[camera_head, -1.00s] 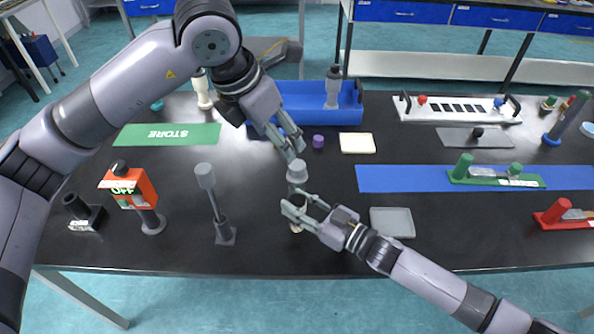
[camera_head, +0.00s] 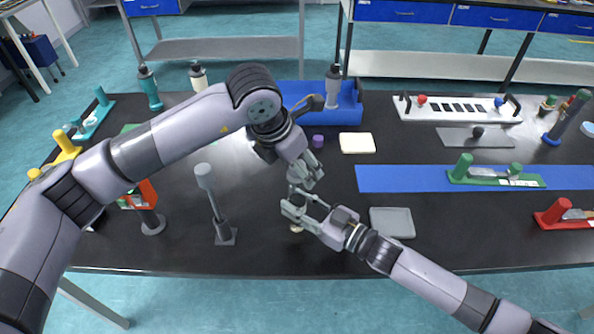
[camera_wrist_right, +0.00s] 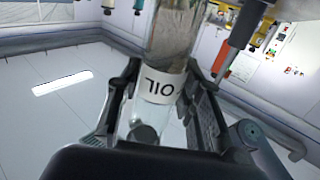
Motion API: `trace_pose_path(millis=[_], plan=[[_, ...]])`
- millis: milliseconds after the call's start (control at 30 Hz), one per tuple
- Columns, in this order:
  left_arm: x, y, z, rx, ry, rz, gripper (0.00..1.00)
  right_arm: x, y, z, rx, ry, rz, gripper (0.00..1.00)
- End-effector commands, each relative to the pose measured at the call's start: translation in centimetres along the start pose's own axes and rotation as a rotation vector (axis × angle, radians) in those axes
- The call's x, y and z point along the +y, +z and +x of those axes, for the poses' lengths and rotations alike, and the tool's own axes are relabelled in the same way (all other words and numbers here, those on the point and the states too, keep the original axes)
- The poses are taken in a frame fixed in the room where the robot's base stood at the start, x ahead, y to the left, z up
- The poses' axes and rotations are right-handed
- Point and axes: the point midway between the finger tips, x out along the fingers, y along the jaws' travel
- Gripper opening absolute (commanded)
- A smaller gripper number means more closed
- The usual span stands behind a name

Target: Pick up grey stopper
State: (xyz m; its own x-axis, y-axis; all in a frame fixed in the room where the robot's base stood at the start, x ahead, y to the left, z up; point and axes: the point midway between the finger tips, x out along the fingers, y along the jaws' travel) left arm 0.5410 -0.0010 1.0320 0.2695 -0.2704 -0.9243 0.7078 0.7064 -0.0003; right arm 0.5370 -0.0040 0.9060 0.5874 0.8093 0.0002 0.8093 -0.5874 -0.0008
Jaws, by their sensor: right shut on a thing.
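My right gripper (camera_head: 304,205) is shut on a clear bottle labelled OIL, low in the middle of the head view.
A grey post on a base (camera_head: 204,178) stands left of the bottle. Behind are a purple cap (camera_head: 318,141), a cream pad (camera_head: 357,143) and a blue tray (camera_head: 350,117) with a grey-topped bottle. A grey square dish (camera_head: 392,223) lies to the right, near my right arm.

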Motion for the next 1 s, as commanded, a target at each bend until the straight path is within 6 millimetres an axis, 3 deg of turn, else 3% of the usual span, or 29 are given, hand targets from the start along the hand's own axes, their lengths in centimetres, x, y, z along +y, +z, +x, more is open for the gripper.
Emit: trace_pose_path(millis=[133, 733, 867, 1000], plan=[[0.01, 0.02, -0.06, -0.001, 0.000, 0.000, 0.57, 0.02, 0.04, -0.01, -0.001, 0.001, 0.000, 0.03], [0.05, 0.02, -0.11, -0.001, 0.001, 0.000, 0.17, 0.01, 0.04, -0.02, -0.001, 0.000, 0.000, 0.03], [0.06, 0.03, -0.12, -0.001, 0.001, -0.001, 0.16, 0.01, 0.05, -0.02, -0.001, 0.000, 0.000, 0.03], [0.08, 0.13, -0.34, -0.001, 0.002, -0.001, 0.06, 0.01, 0.04, -0.02, -0.001, 0.000, 0.000, 0.03]])
